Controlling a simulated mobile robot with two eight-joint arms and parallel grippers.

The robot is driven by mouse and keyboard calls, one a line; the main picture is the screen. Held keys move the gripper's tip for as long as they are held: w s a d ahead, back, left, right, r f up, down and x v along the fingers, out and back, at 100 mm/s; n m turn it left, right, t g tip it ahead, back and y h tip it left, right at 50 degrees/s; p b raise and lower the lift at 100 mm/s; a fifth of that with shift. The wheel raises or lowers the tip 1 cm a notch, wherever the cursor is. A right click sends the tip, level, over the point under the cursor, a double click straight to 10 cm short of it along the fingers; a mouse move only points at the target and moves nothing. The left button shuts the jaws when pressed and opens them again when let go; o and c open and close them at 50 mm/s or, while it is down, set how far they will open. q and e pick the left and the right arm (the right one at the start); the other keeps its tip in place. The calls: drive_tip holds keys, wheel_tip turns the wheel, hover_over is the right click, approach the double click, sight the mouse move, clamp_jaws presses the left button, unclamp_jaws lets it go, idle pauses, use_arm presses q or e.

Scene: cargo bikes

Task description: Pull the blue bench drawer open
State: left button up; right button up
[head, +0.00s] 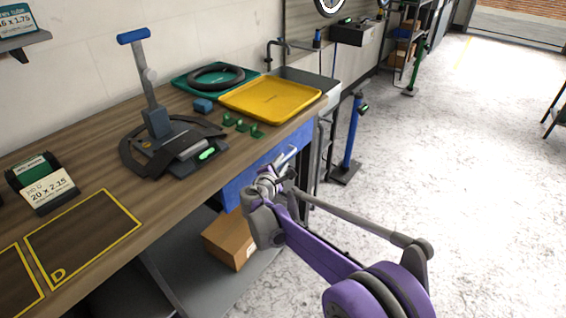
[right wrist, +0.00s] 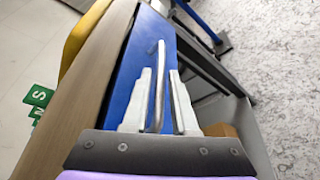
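The blue bench drawer (head: 236,188) is under the wooden bench top, and its front looks flush with the bench. Its blue front (right wrist: 133,70) also shows in the right wrist view, with a silver bar handle (right wrist: 158,88) running lengthwise. My right gripper (head: 287,160) is at the drawer front in the head view. In the right wrist view its two fingers (right wrist: 162,74) are apart, one on each side of the handle. The handle lies nearer the left finger; I cannot tell whether they touch. My left gripper is not in view.
A yellow tray (head: 270,98), green parts (head: 241,125) and a stand with a blue top (head: 154,90) are on the bench. A cardboard box (head: 229,238) sits on the shelf below. A blue floor stand (head: 353,135) is beyond the bench.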

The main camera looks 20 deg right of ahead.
drive_tip(key=shift+x, duration=0.85)
clamp_jaws()
idle(0.8)
